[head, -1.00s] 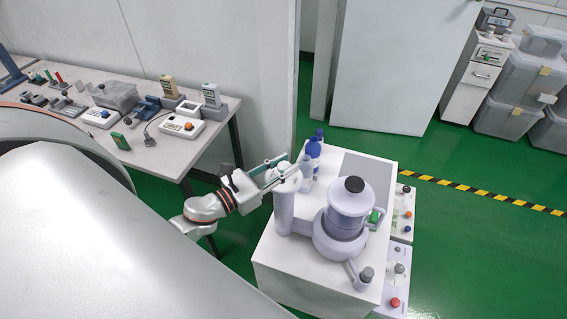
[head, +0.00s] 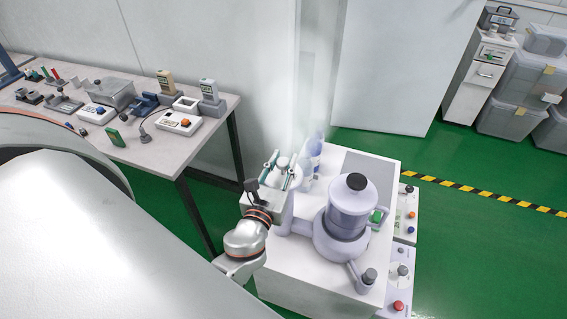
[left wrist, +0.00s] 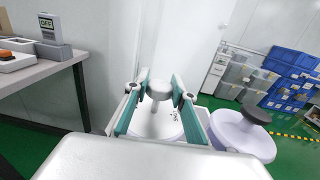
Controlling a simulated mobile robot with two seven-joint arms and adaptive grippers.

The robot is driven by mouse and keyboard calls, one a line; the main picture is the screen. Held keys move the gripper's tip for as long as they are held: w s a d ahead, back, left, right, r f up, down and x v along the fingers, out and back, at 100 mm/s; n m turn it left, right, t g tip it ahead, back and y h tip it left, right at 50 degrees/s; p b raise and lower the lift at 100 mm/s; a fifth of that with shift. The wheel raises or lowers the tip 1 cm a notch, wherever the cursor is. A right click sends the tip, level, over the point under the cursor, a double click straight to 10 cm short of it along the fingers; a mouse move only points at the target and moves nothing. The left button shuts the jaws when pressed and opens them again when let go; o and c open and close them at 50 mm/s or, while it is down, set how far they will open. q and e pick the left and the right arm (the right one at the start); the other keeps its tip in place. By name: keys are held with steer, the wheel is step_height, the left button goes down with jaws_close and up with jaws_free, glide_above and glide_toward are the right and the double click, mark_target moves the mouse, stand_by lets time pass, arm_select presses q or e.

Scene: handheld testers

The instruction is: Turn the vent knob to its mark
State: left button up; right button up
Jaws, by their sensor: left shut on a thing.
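The vent knob is a small pale knob standing up from a round white dial plate in the left wrist view (left wrist: 159,90). The dial plate (left wrist: 156,124) has small dark marks on its right side. My left gripper (head: 282,160) is over the left part of the white machine (head: 352,210) in the head view. In the left wrist view its two teal fingers (left wrist: 160,82) lie on either side of the knob, shut on it. Whether the knob's pointer meets its mark is too small to tell. My right gripper is not in view.
Whitish vapour (head: 316,100) rises behind my gripper and veils the blue bottles (head: 316,150). The lidded pot of the machine stands close to the right. A table (head: 200,160) with several handheld testers is at the left. Green floor is open at the right.

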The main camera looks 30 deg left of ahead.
arm_select(q)
steer(key=shift+r, duration=0.1)
stand_by(0.3)
steer(key=o, duration=1.1)
steer(key=shift+s, duration=0.1)
steer(key=v, duration=1.1)
steer(key=shift+s+d, duration=0.2)
steer(key=shift+s, duration=0.1)
